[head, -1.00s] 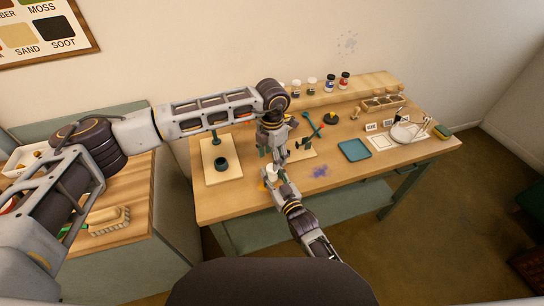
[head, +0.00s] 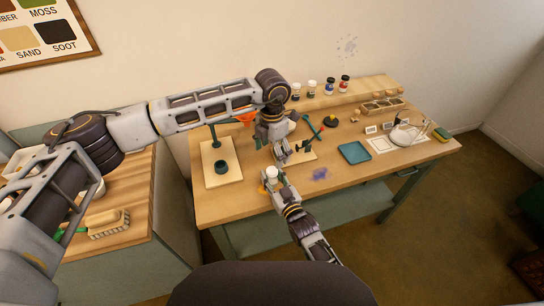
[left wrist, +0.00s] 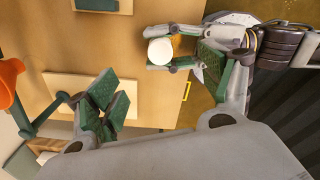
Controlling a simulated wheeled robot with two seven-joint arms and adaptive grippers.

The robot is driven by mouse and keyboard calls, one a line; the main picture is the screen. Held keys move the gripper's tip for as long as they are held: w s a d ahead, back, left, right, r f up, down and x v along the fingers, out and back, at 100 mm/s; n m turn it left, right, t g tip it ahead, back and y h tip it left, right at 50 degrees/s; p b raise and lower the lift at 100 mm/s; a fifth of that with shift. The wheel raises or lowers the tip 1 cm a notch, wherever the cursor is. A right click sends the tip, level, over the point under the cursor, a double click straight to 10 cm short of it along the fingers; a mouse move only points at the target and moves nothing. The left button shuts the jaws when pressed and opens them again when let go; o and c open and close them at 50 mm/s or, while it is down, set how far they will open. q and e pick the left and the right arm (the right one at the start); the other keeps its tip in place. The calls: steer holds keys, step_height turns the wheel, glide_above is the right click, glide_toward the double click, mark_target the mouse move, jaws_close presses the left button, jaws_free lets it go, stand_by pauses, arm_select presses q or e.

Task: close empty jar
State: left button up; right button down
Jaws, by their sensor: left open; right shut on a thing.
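A small jar with a round white top (head: 271,173) is held upright at the front of the table. The white top also shows in the left wrist view (left wrist: 160,51), and it looks like a lid; the jar's body is mostly hidden below it. My right gripper (head: 271,184) is shut around the jar, and its fingers show in the left wrist view (left wrist: 165,48). My left gripper (head: 279,157) is above and slightly right of the jar, apart from it. Its green-padded fingers (left wrist: 160,85) are spread, with nothing between them.
A blue tray (head: 354,152) lies right of my grippers. Several small jars line the back shelf (head: 365,88). A purple stain (head: 320,174) marks the table.

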arm_select(q)
step_height(320, 180, up, 8)
steer(key=shift+r, duration=0.25)
stand_by(0.4)
arm_select(e)
steer(key=c, duration=0.8)
jaws_free()
steer(key=v, duration=1.2)
